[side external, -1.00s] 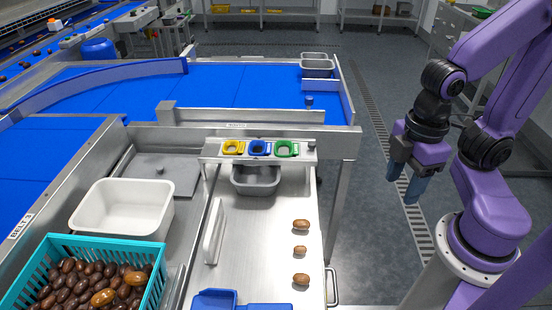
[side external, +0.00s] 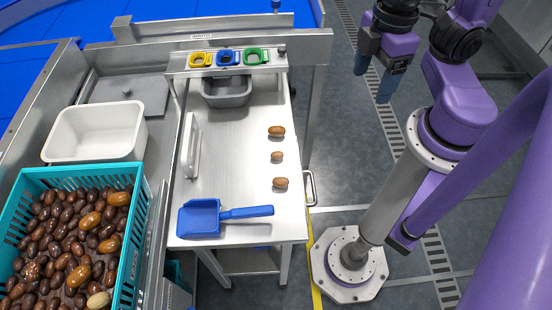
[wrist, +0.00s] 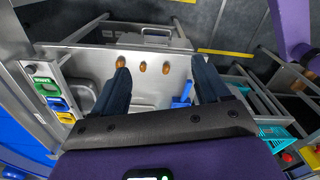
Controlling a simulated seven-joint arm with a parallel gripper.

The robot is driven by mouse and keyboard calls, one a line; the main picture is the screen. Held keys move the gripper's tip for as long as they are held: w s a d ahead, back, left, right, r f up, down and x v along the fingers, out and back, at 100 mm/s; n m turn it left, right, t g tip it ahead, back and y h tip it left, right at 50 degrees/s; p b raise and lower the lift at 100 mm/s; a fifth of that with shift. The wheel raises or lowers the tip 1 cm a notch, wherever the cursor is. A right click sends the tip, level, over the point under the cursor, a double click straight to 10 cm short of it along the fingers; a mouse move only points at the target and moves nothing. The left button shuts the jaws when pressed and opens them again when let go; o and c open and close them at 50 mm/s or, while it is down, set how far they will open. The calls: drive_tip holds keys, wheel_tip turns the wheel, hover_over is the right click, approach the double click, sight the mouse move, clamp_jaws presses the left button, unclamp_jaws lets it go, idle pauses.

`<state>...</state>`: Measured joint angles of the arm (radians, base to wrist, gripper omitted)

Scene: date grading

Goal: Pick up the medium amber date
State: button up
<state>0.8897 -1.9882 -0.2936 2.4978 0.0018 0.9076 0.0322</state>
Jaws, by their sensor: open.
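Three amber-brown dates lie apart in a row on the steel bench. The far date (side external: 276,131) looks largest and the middle date (side external: 277,156) smallest. The near date (side external: 280,183) looks medium in size. In the wrist view the near date (wrist: 166,67) is at the right of the row, the middle date (wrist: 143,67) is between, and the far date (wrist: 120,62) is by the left fingertip. My gripper (side external: 373,80) is open and empty, with blue fingers pointing down, high and to the right of the bench. Both fingers show in the wrist view (wrist: 160,68).
A blue scoop (side external: 201,218) lies at the near end of the bench. A white upright divider (side external: 190,146) stands left of the dates. A rack with yellow, blue and green rings (side external: 228,58) stands over a grey bin (side external: 227,101). A teal crate (side external: 141,235) of dates is at left.

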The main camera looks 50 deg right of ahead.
drive_tip(key=w+a+f+m, duration=0.45)
drive_tip(key=a+m, duration=0.35)
drive_tip(key=m, duration=1.4)
hover_over(281, 180)
wheel_tip(281, 180, down, 6)
wheel_tip(281, 180, down, 17)
drive_tip(key=shift+f, duration=0.15)
drive_tip(key=c, duration=0.8)
